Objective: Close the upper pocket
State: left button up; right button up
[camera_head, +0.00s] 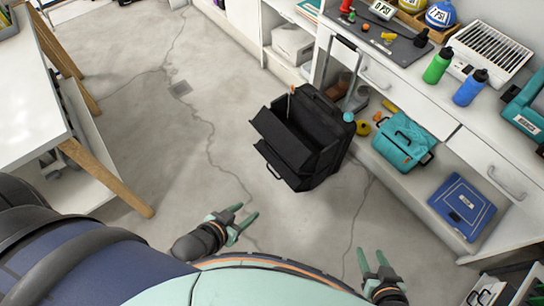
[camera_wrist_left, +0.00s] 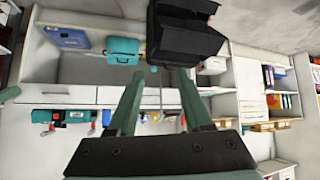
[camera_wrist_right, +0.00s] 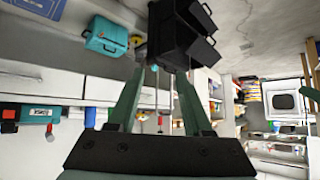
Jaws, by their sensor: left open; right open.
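A black tool case (camera_head: 325,150) with a raised pull handle stands on the floor ahead of my grippers. Its upper pocket (camera_head: 286,130) is tilted outward and open at the top. The lower pocket (camera_head: 279,165) below it also leans out and has a small handle. The case shows upside down in the left wrist view (camera_wrist_left: 182,38) and in the right wrist view (camera_wrist_right: 178,35). My left gripper (camera_head: 245,214) is open and empty, apart from the case on its near side. My right gripper (camera_head: 372,255) is open and empty, further right and apart from the case.
A white workbench (camera_head: 455,125) runs along the right, with bottles and tools on top. A teal bag (camera_head: 402,145) and a blue case (camera_head: 461,206) rest on its lower shelf. A white table (camera_head: 30,90) with wooden legs stands at left. Floor between grippers and case is clear.

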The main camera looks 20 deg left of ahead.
aim_at(267, 122)
jog(key=k+j, duration=0.9)
jog(key=j, duration=0.25)
jog(key=z, duration=0.05)
